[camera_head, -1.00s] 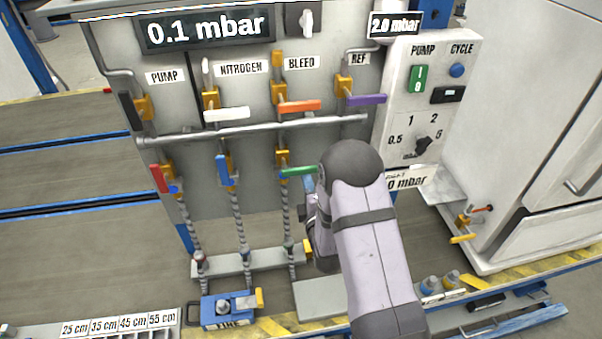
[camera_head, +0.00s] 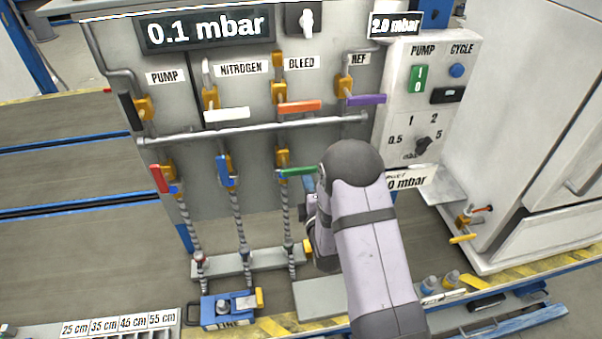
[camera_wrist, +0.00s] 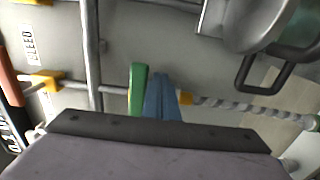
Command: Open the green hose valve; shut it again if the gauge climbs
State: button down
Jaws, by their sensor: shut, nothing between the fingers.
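The green hose valve handle (camera_head: 298,171) sticks out sideways, crosswise to its pipe, on the rightmost hose line of the panel. In the wrist view the green handle (camera_wrist: 138,88) stands just left of my gripper (camera_wrist: 162,95). My gripper's blue fingers are shut together with nothing between them. They are on the hose side of the handle, very close to it; I cannot tell whether they touch. In the head view my arm mostly hides the gripper. The large gauge display (camera_head: 207,30) reads 0.1 mbar.
The red (camera_head: 159,179) and blue (camera_head: 224,170) hose valve handles are to the left. The orange bleed handle (camera_head: 300,106) and purple REF handle (camera_head: 366,99) are above. The braided hose (camera_wrist: 245,107) runs beside my fingers. A small upper-right display (camera_head: 395,25) is hard to read.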

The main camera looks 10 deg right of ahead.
aim_at(310, 169)
jog(key=shift+d+r, duration=0.25)
jog(key=shift+r, duration=0.3)
jog(key=shift+r+p, duration=0.15)
jog(key=shift+p, duration=0.15)
jog(key=shift+d+r, duration=0.2)
jog(key=shift+r, duration=0.35)
jog(key=shift+p, duration=0.3)
jog(key=shift+r, duration=0.6)
jog(key=shift+r+p, duration=0.1)
jog(key=shift+p, duration=0.2)
